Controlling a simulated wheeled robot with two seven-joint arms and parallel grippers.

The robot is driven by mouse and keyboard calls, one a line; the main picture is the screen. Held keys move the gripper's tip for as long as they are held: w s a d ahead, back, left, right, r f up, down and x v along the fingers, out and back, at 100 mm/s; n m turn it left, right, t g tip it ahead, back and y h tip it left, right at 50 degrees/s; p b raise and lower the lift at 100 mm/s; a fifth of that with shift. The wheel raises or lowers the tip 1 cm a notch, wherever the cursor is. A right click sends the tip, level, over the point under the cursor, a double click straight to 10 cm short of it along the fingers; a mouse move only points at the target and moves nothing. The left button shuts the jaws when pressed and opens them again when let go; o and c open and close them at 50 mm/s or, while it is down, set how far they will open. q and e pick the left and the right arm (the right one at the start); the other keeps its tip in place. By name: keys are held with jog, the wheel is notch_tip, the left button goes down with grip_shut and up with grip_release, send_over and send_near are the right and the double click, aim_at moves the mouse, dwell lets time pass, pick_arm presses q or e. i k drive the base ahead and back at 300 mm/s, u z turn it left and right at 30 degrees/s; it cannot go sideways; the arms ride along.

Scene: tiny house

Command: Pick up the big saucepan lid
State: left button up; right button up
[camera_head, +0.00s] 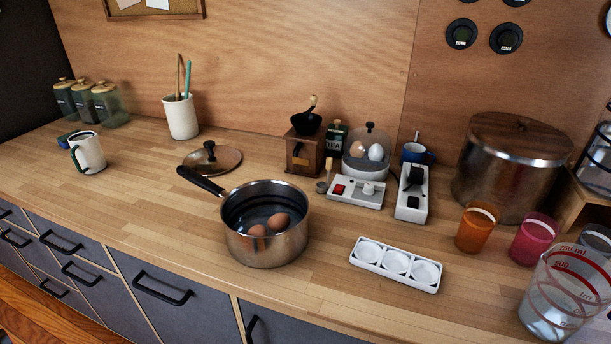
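A round metal saucepan lid (227,160) with a black knob lies flat on the wooden counter, knob up. It sits just behind the black handle of the saucepan (264,246), apart from the pan's body. The saucepan is uncovered, with two brown eggs (268,226) inside. A large steel pot at the right has its own brown-toned lid (516,130) on top. I cannot tell from this frame which lid is the bigger saucepan's. Neither of my grippers is in view.
A coffee grinder (304,153), egg cooker (366,160) and power strips stand right of the lid. A white utensil crock (182,118) stands behind it. A white three-cup tray (397,265) and coloured glasses (476,229) are at the right.

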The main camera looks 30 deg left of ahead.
aim_at(212, 159)
jog(key=z, duration=2.1)
jog(key=k, duration=1.6)
jog(key=u, duration=2.3)
